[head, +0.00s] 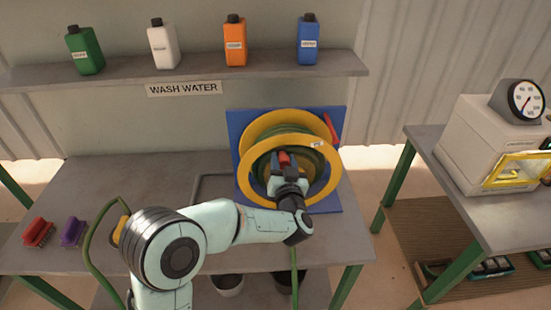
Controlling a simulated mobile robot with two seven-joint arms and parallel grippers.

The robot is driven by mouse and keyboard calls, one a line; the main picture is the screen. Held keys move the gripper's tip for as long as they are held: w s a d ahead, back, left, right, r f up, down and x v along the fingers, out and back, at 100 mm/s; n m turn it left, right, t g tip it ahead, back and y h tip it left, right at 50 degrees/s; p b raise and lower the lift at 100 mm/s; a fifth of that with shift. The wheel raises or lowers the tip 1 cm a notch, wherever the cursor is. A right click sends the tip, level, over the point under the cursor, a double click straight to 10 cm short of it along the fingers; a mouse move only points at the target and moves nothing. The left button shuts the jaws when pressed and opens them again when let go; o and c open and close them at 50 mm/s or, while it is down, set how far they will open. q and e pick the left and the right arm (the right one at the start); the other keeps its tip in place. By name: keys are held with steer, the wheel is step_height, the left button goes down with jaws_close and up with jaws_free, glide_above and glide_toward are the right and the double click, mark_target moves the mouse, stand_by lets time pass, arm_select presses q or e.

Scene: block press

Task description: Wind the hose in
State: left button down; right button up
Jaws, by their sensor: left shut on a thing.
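The hose reel has a yellow rim (246,170) and stands on a blue backing panel (325,205) on the grey bench. Green hose (313,146) is wound around its drum. A length of green hose (295,275) hangs down below the bench front. My left gripper (287,163) is in front of the reel's middle, shut on a red knob (284,159), which looks like the reel's crank handle. The fingers hide part of the knob and the drum centre. Another red part (331,129) shows at the reel's upper right. My right gripper is not in view.
A red brush (38,232) and a purple brush (73,232) lie at the bench's left. Several bottles stand on the shelf (200,68) above. A side table at right holds a beige machine with a gauge (526,99). Mid-left bench (120,180) is clear.

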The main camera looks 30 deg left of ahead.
arm_select(q)
steer(key=shift+w+d+r+m+p, duration=0.1)
steer(key=shift+w+d+m+p, duration=0.3)
steer(key=shift+d+m, duration=0.3)
steer(key=shift+w+d+r+m+p, duration=0.1)
steer(key=shift+w+d+m+p, duration=0.2)
steer(key=shift+d+m+p, duration=0.35)
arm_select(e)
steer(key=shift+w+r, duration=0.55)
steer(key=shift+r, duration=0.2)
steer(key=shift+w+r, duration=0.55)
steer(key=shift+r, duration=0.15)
arm_select(q)
steer(key=shift+a+m, duration=0.1)
steer(key=shift+m, duration=0.15)
steer(key=c, duration=0.7)
jaws_free()
steer(key=shift+o, duration=0.2)
steer(key=shift+s+d+f+b, duration=0.1)
steer(key=shift+s+d+b, duration=0.2)
steer(key=shift+s, duration=0.05)
steer(key=b+v, duration=0.2)
steer(key=v, duration=1)
steer(key=shift+s+b, duration=0.25)
steer(key=shift+b, duration=0.1)
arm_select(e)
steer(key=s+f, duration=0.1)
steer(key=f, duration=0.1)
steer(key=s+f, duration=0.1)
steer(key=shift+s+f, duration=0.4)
